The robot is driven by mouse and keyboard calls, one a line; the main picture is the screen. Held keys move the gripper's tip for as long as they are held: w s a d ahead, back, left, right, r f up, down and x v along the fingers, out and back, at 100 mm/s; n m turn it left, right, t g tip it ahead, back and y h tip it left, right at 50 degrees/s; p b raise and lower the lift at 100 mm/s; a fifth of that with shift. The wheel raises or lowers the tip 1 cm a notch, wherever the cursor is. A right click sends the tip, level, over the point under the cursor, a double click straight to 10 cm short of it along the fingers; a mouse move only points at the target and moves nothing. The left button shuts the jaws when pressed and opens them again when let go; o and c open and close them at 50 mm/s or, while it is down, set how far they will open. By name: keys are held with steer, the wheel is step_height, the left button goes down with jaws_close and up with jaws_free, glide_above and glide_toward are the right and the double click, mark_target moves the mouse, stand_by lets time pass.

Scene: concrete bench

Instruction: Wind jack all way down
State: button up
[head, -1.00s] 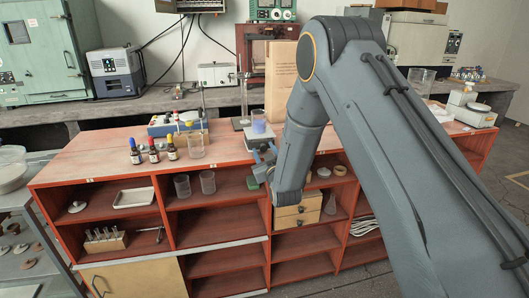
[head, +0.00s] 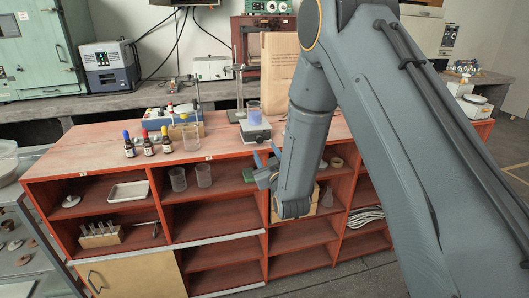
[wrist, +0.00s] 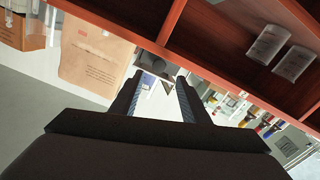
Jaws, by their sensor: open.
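The jack (head: 256,134) is a small grey lab jack near the front edge of the red bench top. A beaker with blue liquid (head: 254,108) stands upright on it. My gripper (head: 265,166) is open and empty, in front of the shelves and below the bench-top edge, a little under the jack and apart from it. In the wrist view both dark fingers (wrist: 160,84) are spread, with a partly hidden grey object beyond them that I cannot name surely. The jack's knob cannot be made out.
Dropper bottles (head: 148,143) stand at the left. Glass beakers (head: 203,175) sit on the shelf below.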

mark_target(260, 140)
steer(key=w+m, duration=0.1)
steer(key=w, duration=0.1)
steer(key=w+a+m+b, duration=0.1)
steer(key=w+m, duration=0.1)
steer(key=w, duration=0.1)
steer(key=w+a+m+b, duration=0.1)
steer(key=w, duration=0.1)
steer(key=shift+w+m, duration=0.3)
steer(key=shift+w, duration=0.05)
stand_by(0.4)
jaws_close()
steer(key=c, duration=1.1)
jaws_free()
steer(key=shift+n+b, duration=0.6)
steer(key=shift+n, duration=1.1)
steer(key=shift+o, duration=0.2)
